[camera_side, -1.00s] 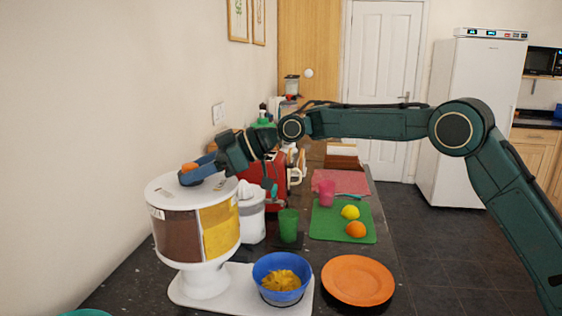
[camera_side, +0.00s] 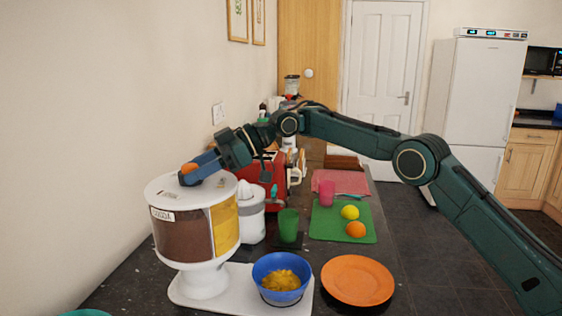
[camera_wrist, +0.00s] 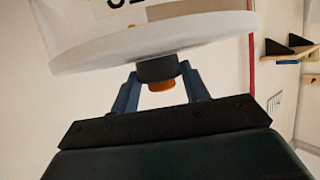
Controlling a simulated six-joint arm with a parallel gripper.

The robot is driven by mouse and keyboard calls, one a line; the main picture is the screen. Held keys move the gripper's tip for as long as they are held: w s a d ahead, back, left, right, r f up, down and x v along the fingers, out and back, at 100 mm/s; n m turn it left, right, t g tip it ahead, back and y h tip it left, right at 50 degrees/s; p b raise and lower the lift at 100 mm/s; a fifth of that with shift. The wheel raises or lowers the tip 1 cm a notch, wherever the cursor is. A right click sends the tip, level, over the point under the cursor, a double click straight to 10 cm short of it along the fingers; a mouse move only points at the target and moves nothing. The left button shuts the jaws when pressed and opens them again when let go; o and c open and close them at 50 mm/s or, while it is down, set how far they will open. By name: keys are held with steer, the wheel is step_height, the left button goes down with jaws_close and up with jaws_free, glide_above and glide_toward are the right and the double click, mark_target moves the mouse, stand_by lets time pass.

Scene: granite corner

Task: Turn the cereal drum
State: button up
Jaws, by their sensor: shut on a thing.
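The cereal drum (camera_side: 185,236) stands on a white pedestal at the left of the side view. It has a brown panel facing the camera, a yellow panel at its right and a small lettered label. In the wrist view its white rim (camera_wrist: 110,52) crosses the top. My gripper (camera_side: 190,176) is on top of the drum, shut on the knob, whose orange part (camera_side: 189,168) shows between the blue fingers. In the wrist view my gripper (camera_wrist: 160,82) has a finger on each side of the dark and orange knob (camera_wrist: 158,69).
A blue bowl (camera_side: 262,280) with yellow cereal sits on the white base right of the pedestal. An orange plate (camera_side: 357,280) lies beside it. A white container (camera_side: 251,218), green cup (camera_side: 288,225) and green board (camera_side: 325,225) with fruit stand behind. The wall is close at left.

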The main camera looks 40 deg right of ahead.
mark_target(232, 177)
steer(key=shift+r, duration=0.15)
stand_by(0.3)
steer(key=o, duration=1.4)
steer(key=shift+c, duration=0.2)
steer(key=shift+d, duration=0.1)
steer(key=shift+v, duration=3.65)
